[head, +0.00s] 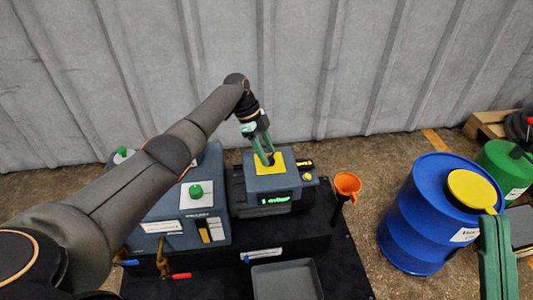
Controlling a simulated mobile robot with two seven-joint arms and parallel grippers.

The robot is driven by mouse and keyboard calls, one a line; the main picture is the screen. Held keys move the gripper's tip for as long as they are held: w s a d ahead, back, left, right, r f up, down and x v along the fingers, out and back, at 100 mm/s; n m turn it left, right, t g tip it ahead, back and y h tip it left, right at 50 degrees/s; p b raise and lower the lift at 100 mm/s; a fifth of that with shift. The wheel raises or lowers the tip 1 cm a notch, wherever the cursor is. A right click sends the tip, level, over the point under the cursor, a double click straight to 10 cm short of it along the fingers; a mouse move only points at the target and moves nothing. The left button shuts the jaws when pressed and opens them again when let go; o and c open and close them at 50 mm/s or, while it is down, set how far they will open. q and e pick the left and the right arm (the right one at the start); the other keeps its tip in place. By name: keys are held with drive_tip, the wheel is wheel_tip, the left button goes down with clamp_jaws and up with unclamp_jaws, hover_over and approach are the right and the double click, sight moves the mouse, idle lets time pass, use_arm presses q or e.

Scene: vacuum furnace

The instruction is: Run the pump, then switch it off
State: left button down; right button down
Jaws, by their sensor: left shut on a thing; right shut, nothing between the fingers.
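A blue-grey unit (274,185) with a yellow plate (262,170) on top stands on the black bench. A green lit display (275,199) is on its front; its text is too small to read surely. My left gripper (267,157) points down at the yellow plate, its green fingers shut on a small part there that they mostly hide. My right gripper (493,222) is at the right edge, in front of the blue drum, shut and empty. A larger blue-grey unit (210,233) with a green knob (196,191) and a black-and-yellow switch (204,231) stands to the left.
A grey tray (287,282) lies at the bench front. An orange funnel (347,185) stands at the bench's right side. A blue drum (410,230) with a yellow lid and a green container (503,167) stand on the floor to the right. Red and blue handles (181,276) stick out at front left.

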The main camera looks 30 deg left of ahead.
use_arm(q)
drive_tip(key=shift+c, duration=1.6)
unclamp_jaws()
drive_tip(key=p+v, duration=0.5)
drive_tip(key=v, duration=0.7)
drive_tip(key=shift+r, duration=0.3)
